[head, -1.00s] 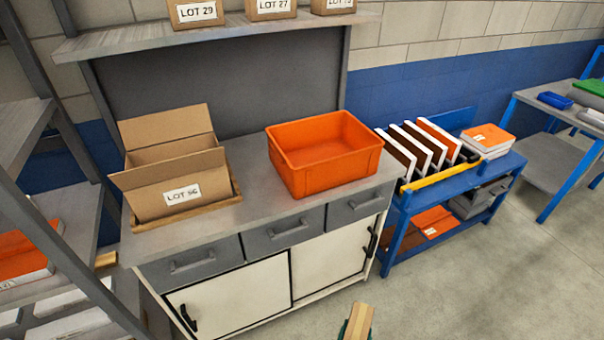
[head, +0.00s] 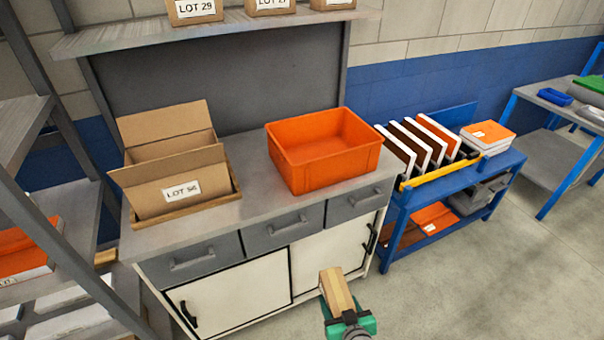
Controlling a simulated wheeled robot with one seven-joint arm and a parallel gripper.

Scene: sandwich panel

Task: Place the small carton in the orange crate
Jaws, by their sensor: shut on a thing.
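The orange crate (head: 322,175) stands open and looks empty on the grey worktop, right of its middle. A small tan carton (head: 336,290) is held by my gripper (head: 345,318) at the bottom of the head view, in front of the cabinet and lower in the picture than the crate. My gripper shows green and dark parts and is shut on the carton's near end. The fingertips are mostly hidden by the carton.
An open cardboard box marked LOT 56 (head: 180,192) sits in a shallow tray left of the crate. A shelf (head: 215,32) with labelled boxes runs above the worktop (head: 245,190). A blue cart (head: 452,182) with upright panels stands at the right.

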